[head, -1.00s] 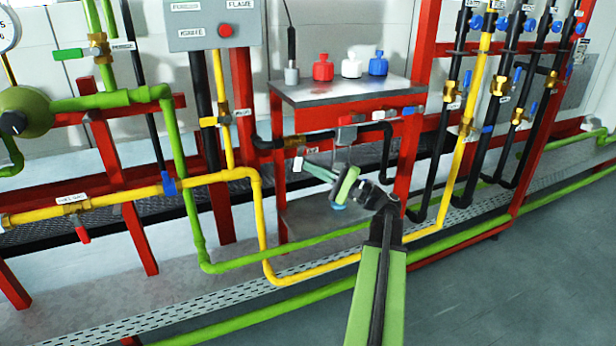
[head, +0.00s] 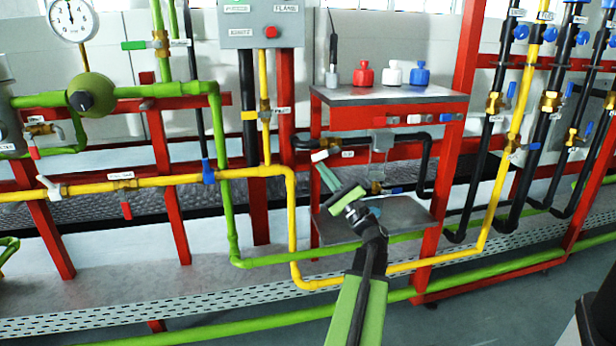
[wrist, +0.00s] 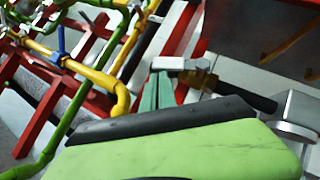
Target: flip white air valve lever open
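A white lever (head: 320,155) sits at a brass valve (head: 327,142) on a black pipe, under the small grey-topped shelf. The lever also shows in the wrist view (wrist: 182,63), with the brass valve (wrist: 204,82) just right of it. My gripper (head: 326,173) has teal fingers pointing up and left, with their tips just below the lever in the head view. In the wrist view the fingertips (wrist: 160,76) are at the lever's left end. I cannot tell whether they touch it or how wide they are apart.
A second white lever (head: 48,186) is on the yellow pipe (head: 85,189) at far left. Green pipe (head: 229,180) and yellow pipe run close to my arm. The shelf (head: 390,95) holds red, white and blue bottles. Red frame posts (head: 452,150) stand to the right.

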